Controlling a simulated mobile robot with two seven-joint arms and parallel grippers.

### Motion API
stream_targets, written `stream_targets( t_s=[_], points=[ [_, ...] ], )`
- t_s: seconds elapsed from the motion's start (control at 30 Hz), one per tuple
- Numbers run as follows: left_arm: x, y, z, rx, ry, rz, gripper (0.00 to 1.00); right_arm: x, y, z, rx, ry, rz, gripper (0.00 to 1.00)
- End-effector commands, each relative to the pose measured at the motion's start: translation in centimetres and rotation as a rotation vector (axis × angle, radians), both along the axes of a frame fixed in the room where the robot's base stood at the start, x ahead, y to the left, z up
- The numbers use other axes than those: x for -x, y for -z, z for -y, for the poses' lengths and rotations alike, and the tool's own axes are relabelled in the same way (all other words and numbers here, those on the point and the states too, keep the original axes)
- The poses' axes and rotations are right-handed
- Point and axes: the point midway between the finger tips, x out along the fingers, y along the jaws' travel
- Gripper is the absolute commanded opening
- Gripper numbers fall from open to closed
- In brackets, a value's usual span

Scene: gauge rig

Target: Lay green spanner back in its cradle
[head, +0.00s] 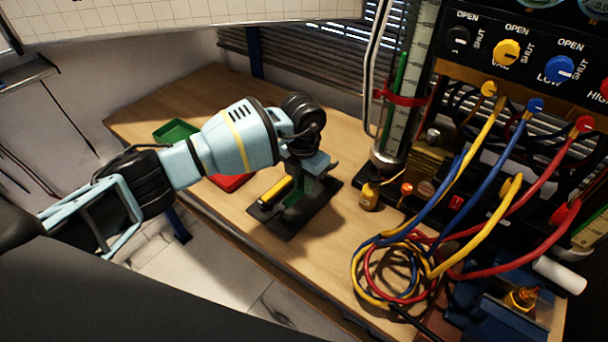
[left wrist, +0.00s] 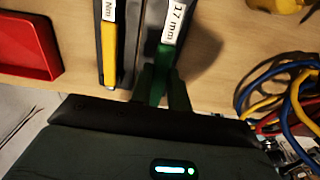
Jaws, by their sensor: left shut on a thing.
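The green spanner (left wrist: 163,62) carries a white "17 mm" label. My left gripper (left wrist: 161,90) is shut on its green handle in the left wrist view. In the head view my left gripper (head: 306,172) is over the black cradle (head: 286,224), with a bit of green (head: 293,197) showing just below it. A yellow-handled tool (head: 275,190) lies in the cradle beside the spanner; it also shows in the left wrist view (left wrist: 109,55), labelled "Nm". Whether the spanner touches the cradle is hidden by the gripper. My right gripper is not in view.
A red tray (head: 230,183) and a green tray (head: 176,131) stand left of the cradle on the wooden bench (head: 345,235). To the right are a brass weight (head: 369,196), coiled yellow, blue and red hoses (head: 400,270), and the gauge panel (head: 535,50).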

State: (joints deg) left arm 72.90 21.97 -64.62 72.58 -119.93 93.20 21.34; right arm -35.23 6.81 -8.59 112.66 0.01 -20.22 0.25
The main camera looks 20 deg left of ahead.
Motion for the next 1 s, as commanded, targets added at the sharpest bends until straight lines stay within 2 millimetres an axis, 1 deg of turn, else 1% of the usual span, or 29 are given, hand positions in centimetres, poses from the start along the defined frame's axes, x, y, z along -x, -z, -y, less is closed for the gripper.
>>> stream_targets(
  t_s=[0.03, 0.1, 0.33, 0.5, 1.0],
  points=[
    [0.0, 0.7, 0.0, 0.000, 0.000, -0.003, 0.00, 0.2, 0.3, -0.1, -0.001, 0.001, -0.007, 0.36],
    [0.0, 1.3, 0.0, -0.001, 0.000, -0.004, 0.00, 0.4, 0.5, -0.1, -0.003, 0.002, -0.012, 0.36],
    [0.0, 2.8, 0.0, -0.001, 0.000, -0.002, 0.00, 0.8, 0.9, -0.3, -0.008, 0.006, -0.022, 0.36],
    [0.0, 3.1, 0.0, 0.000, 0.000, 0.000, 0.00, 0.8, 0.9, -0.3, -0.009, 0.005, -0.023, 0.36],
    [0.0, 2.9, 0.0, -0.001, 0.000, 0.001, 0.00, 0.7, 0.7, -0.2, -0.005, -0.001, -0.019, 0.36]
  ],
)
